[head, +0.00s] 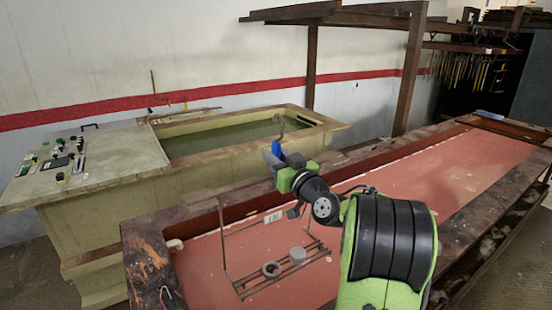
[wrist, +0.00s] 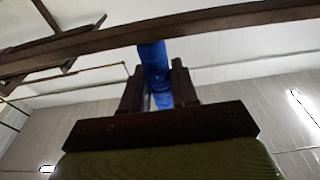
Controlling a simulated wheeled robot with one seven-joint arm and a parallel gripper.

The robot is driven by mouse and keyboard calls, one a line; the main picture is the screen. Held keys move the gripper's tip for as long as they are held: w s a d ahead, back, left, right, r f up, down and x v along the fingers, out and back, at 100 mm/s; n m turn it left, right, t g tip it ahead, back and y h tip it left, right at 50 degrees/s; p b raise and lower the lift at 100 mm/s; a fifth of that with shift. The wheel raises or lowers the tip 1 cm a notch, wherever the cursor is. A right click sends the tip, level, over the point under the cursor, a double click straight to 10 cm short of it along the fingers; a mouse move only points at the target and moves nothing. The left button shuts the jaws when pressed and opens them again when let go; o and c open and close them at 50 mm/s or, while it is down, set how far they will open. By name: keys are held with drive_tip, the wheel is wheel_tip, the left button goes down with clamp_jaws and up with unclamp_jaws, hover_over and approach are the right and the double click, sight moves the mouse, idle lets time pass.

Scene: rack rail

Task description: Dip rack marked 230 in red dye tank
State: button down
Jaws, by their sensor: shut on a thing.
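The red dye tank (head: 460,180) is long, with dark worn rims and a flat red surface, across the middle and right of the head view. A thin metal rack (head: 240,285) with a barred base hangs over its near left end, with two grey round parts (head: 298,255) on it. Whether its base touches the dye I cannot tell. A small white tag (head: 273,217) is on the rack; its number is too small to read surely. My gripper (head: 276,154) is shut on the rack's blue grip (head: 277,147), which shows between the fingers in the wrist view (wrist: 153,65). A hook (head: 282,124) curves above it.
A pale tank (head: 110,205) with dark greenish liquid (head: 225,137) stands behind, with a control panel (head: 65,165) at its left. A brown steel frame (head: 312,65) rises behind the tanks. Tools hang at the far right. The red tank's right part is clear.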

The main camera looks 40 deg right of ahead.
sight(277, 215)
wheel_tip(277, 215, down, 18)
drive_tip(key=b, duration=1.9)
drive_tip(key=shift+r+b, duration=0.2)
drive_tip(key=shift+b, duration=0.1)
idle(1.6)
